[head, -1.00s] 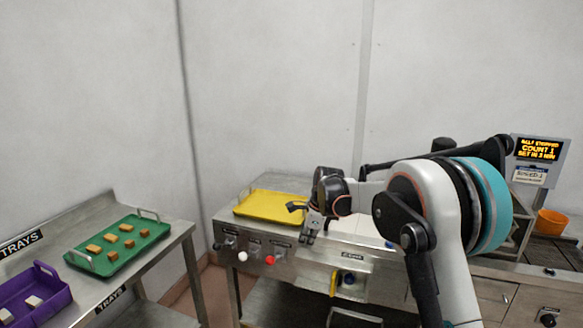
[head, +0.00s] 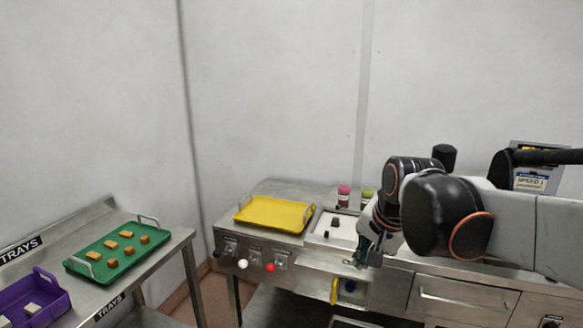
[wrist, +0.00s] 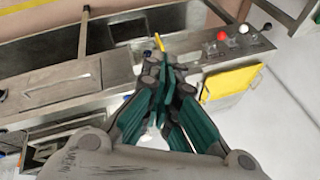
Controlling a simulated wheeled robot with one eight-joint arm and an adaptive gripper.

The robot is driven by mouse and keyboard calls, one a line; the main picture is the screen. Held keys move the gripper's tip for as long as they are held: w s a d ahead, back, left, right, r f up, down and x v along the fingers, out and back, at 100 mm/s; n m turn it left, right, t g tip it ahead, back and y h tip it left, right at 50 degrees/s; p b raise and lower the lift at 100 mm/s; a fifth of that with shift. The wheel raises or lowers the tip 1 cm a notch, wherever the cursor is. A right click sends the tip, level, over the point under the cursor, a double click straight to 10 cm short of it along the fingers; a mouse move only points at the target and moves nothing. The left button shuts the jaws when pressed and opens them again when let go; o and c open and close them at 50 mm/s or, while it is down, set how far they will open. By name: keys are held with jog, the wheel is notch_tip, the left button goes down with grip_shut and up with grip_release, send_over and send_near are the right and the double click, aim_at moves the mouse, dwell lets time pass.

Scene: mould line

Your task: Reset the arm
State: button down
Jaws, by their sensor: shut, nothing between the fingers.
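My gripper (head: 372,250) is in front of the steel machine bench (head: 385,285), at the right of the head view. It also shows in the wrist view (wrist: 165,68), where its teal-lined fingers come together. The fingers are shut with nothing between them. My arm reaches in from the right edge of the head view and hides part of the bench top and the display behind it.
A yellow tray (head: 275,213) lies on the bench's left end, above knobs with white and red balls (head: 269,267). At left, a steel table holds a green tray (head: 85,268) with several tan blocks and a purple bin (head: 52,307). Jars (head: 344,196) stand behind the bench's white area.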

jog(key=s+d+f+n, duration=0.1)
jog(key=s+n, duration=0.1)
jog(key=s, duration=0.4)
jog(key=s+d+f+n+t, duration=0.1)
jog(key=s+d+f+n, duration=0.1)
jog(key=s, duration=0.4)
jog(key=s+d+f+n+t+h, duration=0.1)
jog(key=s+f+n, duration=0.1)
jog(key=s, duration=0.4)
jog(key=shift+d+f+n, duration=0.25)
jog(key=shift+n, duration=0.65)
jog(key=shift+s, duration=0.1)
